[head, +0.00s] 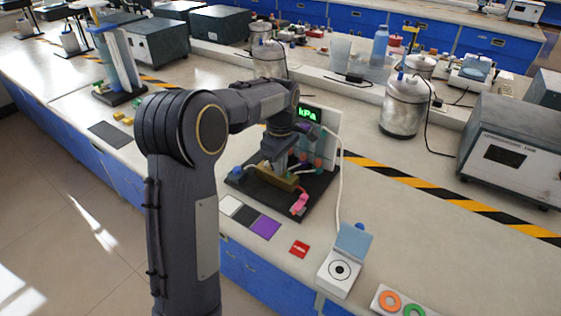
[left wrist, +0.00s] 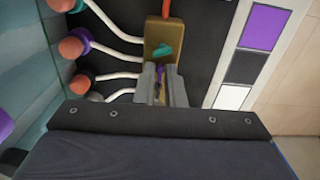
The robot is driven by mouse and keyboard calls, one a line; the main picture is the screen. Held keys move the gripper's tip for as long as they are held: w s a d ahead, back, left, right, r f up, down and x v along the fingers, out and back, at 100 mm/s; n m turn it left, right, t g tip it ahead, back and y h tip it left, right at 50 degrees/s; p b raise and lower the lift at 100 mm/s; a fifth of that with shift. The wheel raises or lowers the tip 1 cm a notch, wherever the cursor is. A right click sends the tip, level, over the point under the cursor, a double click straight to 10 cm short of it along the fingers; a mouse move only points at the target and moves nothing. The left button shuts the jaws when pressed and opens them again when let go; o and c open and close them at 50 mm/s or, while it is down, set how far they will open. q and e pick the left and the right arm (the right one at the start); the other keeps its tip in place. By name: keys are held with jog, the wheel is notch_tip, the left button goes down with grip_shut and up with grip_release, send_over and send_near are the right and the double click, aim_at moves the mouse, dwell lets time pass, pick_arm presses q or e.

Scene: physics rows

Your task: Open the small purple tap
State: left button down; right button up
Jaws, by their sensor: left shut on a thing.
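A brass-coloured block (head: 272,177) lies on a black board (head: 318,192); it also shows in the left wrist view (left wrist: 178,32). A teal tap (left wrist: 162,50) sits on top of it. The small purple tap (left wrist: 160,73) shows as a bit of purple between my left gripper's fingertips in the left wrist view. My left gripper (left wrist: 162,80) points down at the block and is shut on this tap. The fingers hide most of the tap, so its turn cannot be told. In the head view my left gripper (head: 274,163) hides it. My right gripper is not in view.
White tubes (left wrist: 118,53) run from the block to round coloured ports (left wrist: 70,47). A panel with a green kPa display (head: 308,114) stands behind. A pink piece (head: 300,203) is at the board's front. Purple, black and white squares (head: 264,227) lie before the board.

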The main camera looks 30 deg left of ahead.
pick_arm(q)
jog(key=c, duration=1.5)
grip_release()
jog(key=shift+r+p, duration=0.6)
jog(key=shift+r, duration=3.3)
